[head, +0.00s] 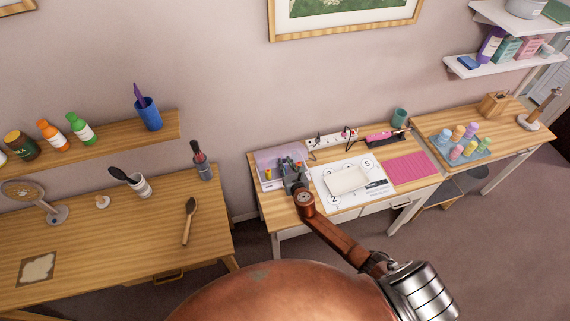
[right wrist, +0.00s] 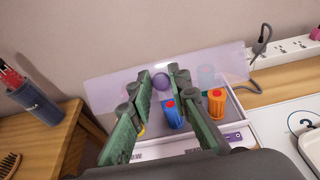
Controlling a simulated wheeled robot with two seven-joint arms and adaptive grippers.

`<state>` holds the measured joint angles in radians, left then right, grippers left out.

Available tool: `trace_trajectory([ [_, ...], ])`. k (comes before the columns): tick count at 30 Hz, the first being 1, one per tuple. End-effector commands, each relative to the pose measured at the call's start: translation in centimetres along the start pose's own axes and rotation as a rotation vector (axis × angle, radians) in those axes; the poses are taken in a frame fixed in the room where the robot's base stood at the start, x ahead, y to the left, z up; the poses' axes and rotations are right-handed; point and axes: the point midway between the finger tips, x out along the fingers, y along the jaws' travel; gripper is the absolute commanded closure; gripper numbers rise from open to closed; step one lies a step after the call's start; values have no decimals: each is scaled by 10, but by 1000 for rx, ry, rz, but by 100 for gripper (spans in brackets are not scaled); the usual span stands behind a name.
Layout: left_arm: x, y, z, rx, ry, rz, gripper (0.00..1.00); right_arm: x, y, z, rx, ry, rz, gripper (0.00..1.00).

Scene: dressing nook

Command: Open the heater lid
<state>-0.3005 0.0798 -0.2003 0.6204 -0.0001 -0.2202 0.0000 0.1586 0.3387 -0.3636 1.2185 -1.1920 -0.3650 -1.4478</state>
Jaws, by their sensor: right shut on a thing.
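The heater (right wrist: 246,128) is a pale box holding blue and orange rollers, with a purple panel on its front. Its translucent lilac lid (right wrist: 112,90) is tilted up at the back; its exact angle is hard to judge. A round purple knob (right wrist: 160,80) shows on the lid between my right fingers. My right gripper (right wrist: 163,82) is shut on this knob and partly hides the rollers. In the head view, the lid (head: 283,155) stands behind the right gripper (head: 291,172), at the left end of the middle table. My left gripper is not in view.
A numbered white mat (head: 350,203) with a cream tray (head: 346,180) lies right of the heater, then a pink mat (head: 412,168). A power strip (head: 332,138) is along the wall. A dark holder (head: 202,170) stands on the left table, across a gap.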

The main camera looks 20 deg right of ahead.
Motion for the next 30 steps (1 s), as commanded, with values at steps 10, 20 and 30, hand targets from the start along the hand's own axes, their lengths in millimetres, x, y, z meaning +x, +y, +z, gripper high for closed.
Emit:
trace_trajectory([
  [10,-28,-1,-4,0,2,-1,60,34,1,57,-3,-12,0,100],
  [20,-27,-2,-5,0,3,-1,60,38,3,54,0,-5,3,84],
  [30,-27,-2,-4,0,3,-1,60,38,3,53,0,-4,3,66],
])
